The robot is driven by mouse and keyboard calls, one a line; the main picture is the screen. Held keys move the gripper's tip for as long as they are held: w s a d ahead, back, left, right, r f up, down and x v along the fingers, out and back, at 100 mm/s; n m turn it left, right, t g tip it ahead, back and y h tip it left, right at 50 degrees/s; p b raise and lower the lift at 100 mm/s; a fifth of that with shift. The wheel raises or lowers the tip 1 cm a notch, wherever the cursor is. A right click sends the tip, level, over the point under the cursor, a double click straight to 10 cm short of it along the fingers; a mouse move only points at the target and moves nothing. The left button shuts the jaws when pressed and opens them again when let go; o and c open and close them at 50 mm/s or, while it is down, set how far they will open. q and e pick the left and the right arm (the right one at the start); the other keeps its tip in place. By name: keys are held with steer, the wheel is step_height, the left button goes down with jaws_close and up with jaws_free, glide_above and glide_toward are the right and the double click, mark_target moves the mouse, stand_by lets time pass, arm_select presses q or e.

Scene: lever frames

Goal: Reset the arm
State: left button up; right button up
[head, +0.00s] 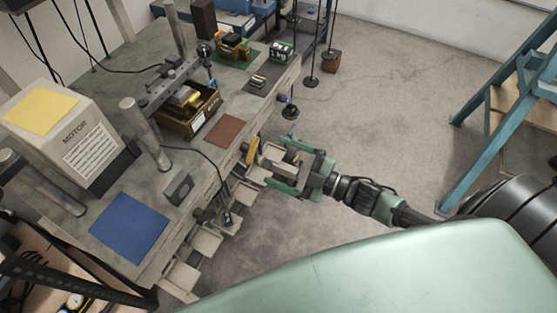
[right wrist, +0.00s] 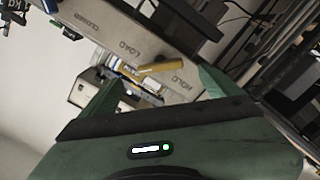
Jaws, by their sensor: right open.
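A yellow bar-shaped handle (head: 252,150) sticks out at the bench's front edge in the head view. It also shows in the right wrist view as a yellow bar (right wrist: 161,68) between my fingers, farther off. My right gripper (head: 279,163) is open at the bench front, just right of the handle. In the right wrist view its two green fingers (right wrist: 155,88) stand apart with nothing held between them. I cannot tell whether a finger touches the handle. The handle's mount is partly hidden. My left gripper is not in view.
The grey bench (head: 228,160) carries a motor box (head: 75,140), a blue mat (head: 130,228), a brown mat (head: 228,130) and a bin (head: 193,112). Pale trays (head: 205,243) jut from its front. A blue frame (head: 490,120) stands right.

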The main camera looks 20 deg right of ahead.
steer(key=s+d+f+m+g+h, duration=0.1)
steer(key=s+d+f+m+h, duration=0.15)
steer(key=f, duration=0.65)
steer(key=s+d+f+m+g+h, duration=0.2)
steer(key=d+f+m+h, duration=0.15)
steer(key=f, duration=0.55)
steer(key=s+d+f+m+g+h, duration=0.1)
steer(key=s+d+f+m+h, duration=0.2)
steer(key=f, duration=0.7)
steer(key=s+a+f+m+g, duration=0.1)
steer(key=s+a+f+g, duration=0.1)
steer(key=s+f, duration=0.4)
steer(key=s+a+f+m+g+h, duration=0.1)
steer(key=s+f+g, duration=0.3)
steer(key=s, duration=0.9)
steer(key=s+a+f+m+g+h, duration=0.1)
steer(key=s+a+f+m+g, duration=0.1)
steer(key=s+f, duration=0.5)
steer(key=s+m+g, duration=0.1)
steer(key=s, duration=0.2)
steer(key=shift+s+a+f, duration=0.15)
steer(key=shift+a+f, duration=0.15)
steer(key=shift+f, duration=0.05)
